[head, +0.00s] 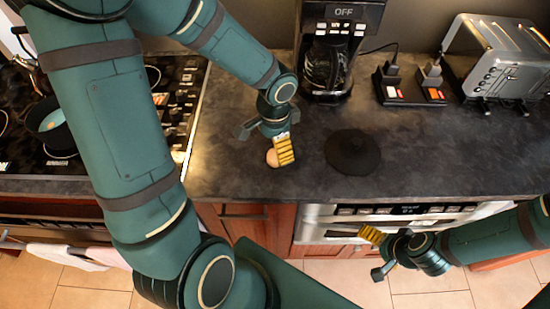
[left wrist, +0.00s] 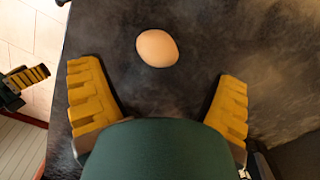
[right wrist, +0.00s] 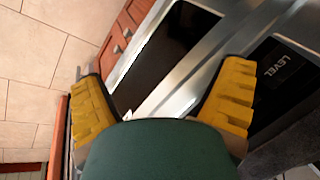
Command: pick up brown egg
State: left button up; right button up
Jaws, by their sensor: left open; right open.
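The brown egg (head: 272,157) lies on the dark countertop near its front edge, partly hidden by my left gripper in the head view. In the left wrist view the whole egg (left wrist: 157,48) shows, ahead of the fingertips and between their lines, touching neither. My left gripper (head: 268,140) is open and empty over the counter, with its yellow-padded fingers (left wrist: 158,100) spread wide. My right gripper (head: 375,254) is open and empty in front of the counter, low by the drawer front. Its spread fingers also show in the right wrist view (right wrist: 160,95).
A round black lid-like object (head: 352,152) lies right of the egg. A coffee maker (head: 327,50), a power outlet strip (head: 408,88) and a toaster (head: 497,60) stand at the back. A stove (head: 175,95) is at left. The microwave drawer (head: 335,222) is below the counter.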

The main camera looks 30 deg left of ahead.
aim_at(274, 154)
pick_arm(q)
jog(key=shift+s+d+f+b, duration=0.1)
jog(key=shift+f+b, duration=0.3)
jog(key=shift+f, duration=1.1)
jog(key=shift+s+f+b, duration=0.1)
jog(key=shift+f+b, duration=0.3)
jog(key=shift+f, duration=1.05)
jog(key=shift+c, duration=0.3)
jog(key=c, duration=0.7)
